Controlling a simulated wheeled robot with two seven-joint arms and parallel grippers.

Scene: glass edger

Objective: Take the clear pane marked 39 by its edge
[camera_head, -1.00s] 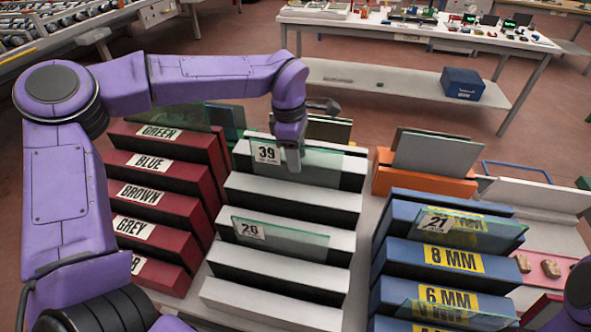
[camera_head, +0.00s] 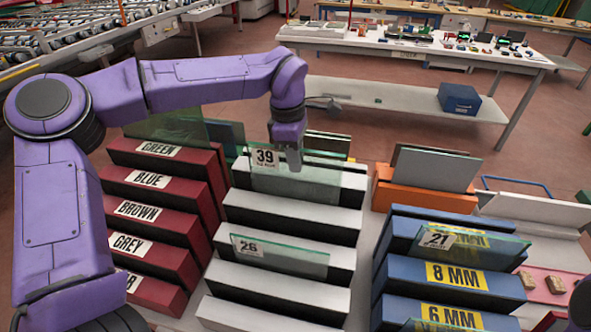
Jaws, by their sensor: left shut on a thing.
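The clear pane marked 39 (camera_head: 315,183) stands at the rear of the white slotted rack (camera_head: 290,220), with its white label at its upper left. My left gripper (camera_head: 293,163) is shut on the pane's top edge, just right of the label. The fingertips overlap the glass, and the pane's lower edge appears in front of the white steps. I cannot tell whether it is clear of its slot. Of my right arm only a dark rounded part shows at the right edge; its gripper is not in view.
A clear pane marked 26 (camera_head: 285,257) stands nearer in the white rack. A dark red rack (camera_head: 160,205) is at left. A blue rack (camera_head: 455,255) at right holds a pane marked 21 (camera_head: 470,246). An orange rack (camera_head: 425,200) with panes stands behind it.

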